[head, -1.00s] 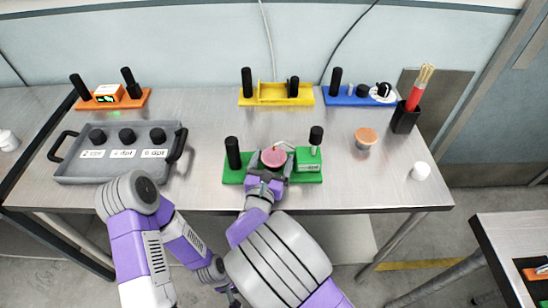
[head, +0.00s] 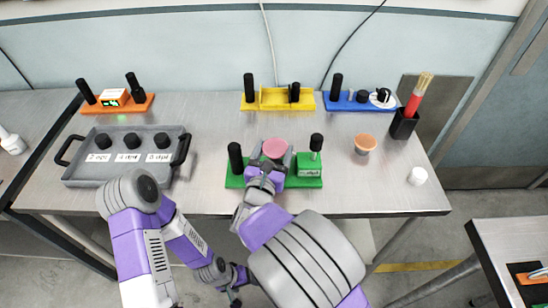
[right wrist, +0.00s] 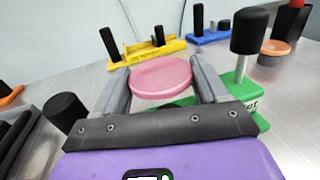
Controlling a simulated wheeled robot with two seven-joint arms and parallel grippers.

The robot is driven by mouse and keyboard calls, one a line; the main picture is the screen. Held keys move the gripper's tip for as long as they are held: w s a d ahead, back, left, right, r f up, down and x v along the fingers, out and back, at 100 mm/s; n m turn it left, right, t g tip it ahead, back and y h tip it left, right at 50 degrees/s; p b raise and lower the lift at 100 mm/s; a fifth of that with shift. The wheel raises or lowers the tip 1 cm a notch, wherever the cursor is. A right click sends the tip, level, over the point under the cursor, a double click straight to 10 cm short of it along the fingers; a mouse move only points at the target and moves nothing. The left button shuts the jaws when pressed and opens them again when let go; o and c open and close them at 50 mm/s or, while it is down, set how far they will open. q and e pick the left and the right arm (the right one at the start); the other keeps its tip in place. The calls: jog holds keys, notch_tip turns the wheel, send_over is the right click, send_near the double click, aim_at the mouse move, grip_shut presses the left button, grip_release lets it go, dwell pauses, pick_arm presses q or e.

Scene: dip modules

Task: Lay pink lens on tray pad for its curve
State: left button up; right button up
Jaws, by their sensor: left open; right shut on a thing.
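The pink lens (head: 275,147) is a round disc held level between the fingers of my right gripper (head: 275,158), above the green module (head: 236,182). In the right wrist view, the lens (right wrist: 161,77) sits between the two grey fingers, apparently clear of the module. The grey tray (head: 78,172) at the left has three black pads: left (head: 103,141), middle (head: 132,140) and right (head: 162,140). Each pad has a white label in front; the writing is too small to read surely. My left gripper (head: 236,291) is open and empty at the bottom, below the table's front edge.
A yellow module (head: 272,101), a blue module (head: 345,104) and an orange module (head: 135,105) line the back. An orange-topped piece (head: 365,142), a white cap (head: 418,176) and a black holder (head: 403,126) stand at the right. Bare table separates tray and green module.

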aim_at(274, 151)
notch_tip(274, 151, up, 5)
jog(key=shift+p, duration=1.1)
jog(key=shift+f+b, duration=0.7)
notch_tip(274, 151, down, 9)
jog(key=b, duration=0.3)
jog(key=shift+f, duration=0.2)
jog(key=shift+f+b, duration=0.15)
jog(key=shift+b, duration=0.15)
jog(key=shift+f, duration=0.1)
jog(key=o, duration=1.1)
